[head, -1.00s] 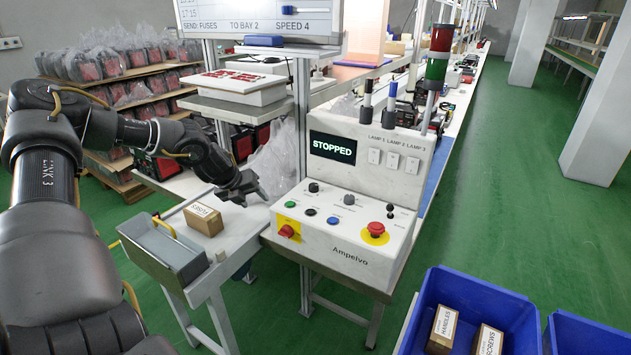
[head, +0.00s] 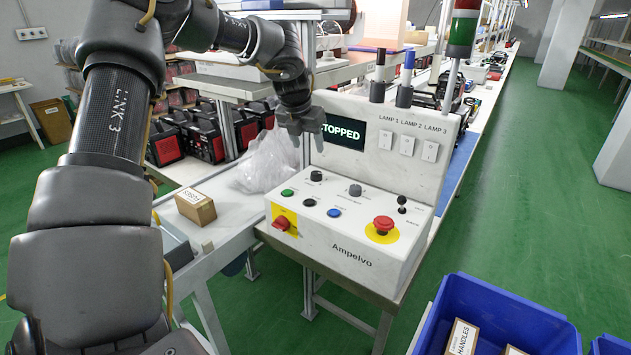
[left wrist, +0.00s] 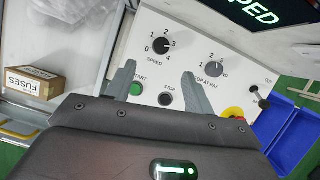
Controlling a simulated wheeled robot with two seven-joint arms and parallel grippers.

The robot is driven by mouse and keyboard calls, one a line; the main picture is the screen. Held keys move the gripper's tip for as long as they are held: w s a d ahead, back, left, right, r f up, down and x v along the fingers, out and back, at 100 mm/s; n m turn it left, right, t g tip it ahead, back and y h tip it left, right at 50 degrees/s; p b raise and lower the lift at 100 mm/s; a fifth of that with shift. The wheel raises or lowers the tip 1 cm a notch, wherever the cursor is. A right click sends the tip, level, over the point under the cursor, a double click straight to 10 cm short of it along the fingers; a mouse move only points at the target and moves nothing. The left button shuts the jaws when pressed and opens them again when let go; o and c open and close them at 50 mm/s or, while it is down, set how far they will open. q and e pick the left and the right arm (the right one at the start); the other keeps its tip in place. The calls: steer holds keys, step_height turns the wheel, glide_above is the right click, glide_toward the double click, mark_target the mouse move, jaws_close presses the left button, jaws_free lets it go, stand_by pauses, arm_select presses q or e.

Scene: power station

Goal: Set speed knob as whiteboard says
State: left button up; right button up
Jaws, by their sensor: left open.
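The white console (head: 345,238) shows the speed knob (head: 316,176), a black dial at its upper left. In the left wrist view the speed knob (left wrist: 160,46) has a 0 to 4 scale, and its white mark points to the upper right, near 2 or 3; I cannot tell exactly. My left gripper (head: 307,143) is open and empty above the back of the console, in front of the display (head: 345,132). In the left wrist view its fingertips (left wrist: 159,72) are apart, below the knob in the picture. The whiteboard's writing is out of view. My right gripper is not seen.
The console also carries the stop-at-bay knob (head: 355,190), green start button (head: 287,192), red switch (head: 281,223), red emergency button (head: 383,224) and small lever (head: 402,203). A fuses box (head: 196,207) and plastic bag (head: 265,163) lie left. Blue bins (head: 500,300) stand front right.

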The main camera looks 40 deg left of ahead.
mark_target(316, 173)
arm_select(q)
steer(key=p+x, duration=0.1)
steer(key=x, duration=0.8)
steer(key=shift+w+d+f, duration=0.1)
steer(key=shift+w+f, duration=0.05)
steer(key=shift+f, duration=0.25)
steer(key=shift+x, duration=0.8)
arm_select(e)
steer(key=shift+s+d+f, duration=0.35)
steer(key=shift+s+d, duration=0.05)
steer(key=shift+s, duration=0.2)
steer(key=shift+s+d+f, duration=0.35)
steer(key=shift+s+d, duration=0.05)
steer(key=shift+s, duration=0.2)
arm_select(q)
steer(key=c, duration=1)
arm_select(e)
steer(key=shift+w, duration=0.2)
